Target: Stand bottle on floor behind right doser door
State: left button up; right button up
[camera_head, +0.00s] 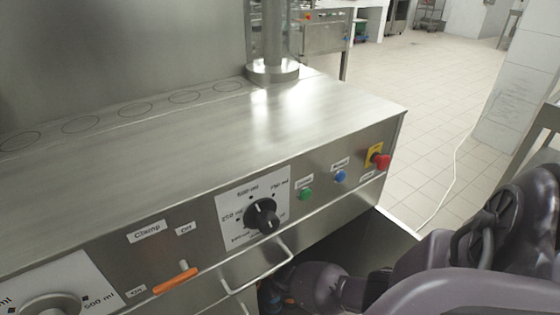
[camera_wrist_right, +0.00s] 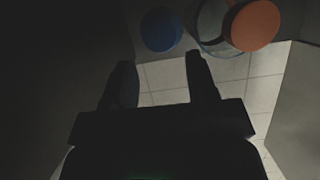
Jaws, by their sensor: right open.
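In the right wrist view, my right gripper (camera_wrist_right: 160,80) is open, with only tiled floor showing between its dark fingers. Just beyond the fingertips are a round blue top (camera_wrist_right: 162,29) and a round orange top (camera_wrist_right: 256,25), seen from above. A clear round rim (camera_wrist_right: 211,24) shows beside the orange top. I cannot tell which of these is the task's bottle. In the head view, my right arm reaches into the dark space under the machine, and its gripper is hidden there. The opened right door (camera_head: 382,240) stands beside the arm. My left gripper is not in view.
The steel machine (camera_head: 190,125) fills the left, with a dial (camera_head: 262,216), an orange lever (camera_head: 175,281) and a red stop button (camera_head: 382,161) on its front. A bar handle (camera_head: 265,275) sits below the dial.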

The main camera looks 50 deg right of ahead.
pick_arm(q)
jog(key=p, duration=0.1)
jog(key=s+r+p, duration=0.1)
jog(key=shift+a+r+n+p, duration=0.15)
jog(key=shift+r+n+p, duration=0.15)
jog(key=shift+p, duration=0.1)
pick_arm(e)
jog(key=v, duration=0.5)
jog(key=shift+s+r, duration=0.1)
jog(key=shift+r, duration=0.05)
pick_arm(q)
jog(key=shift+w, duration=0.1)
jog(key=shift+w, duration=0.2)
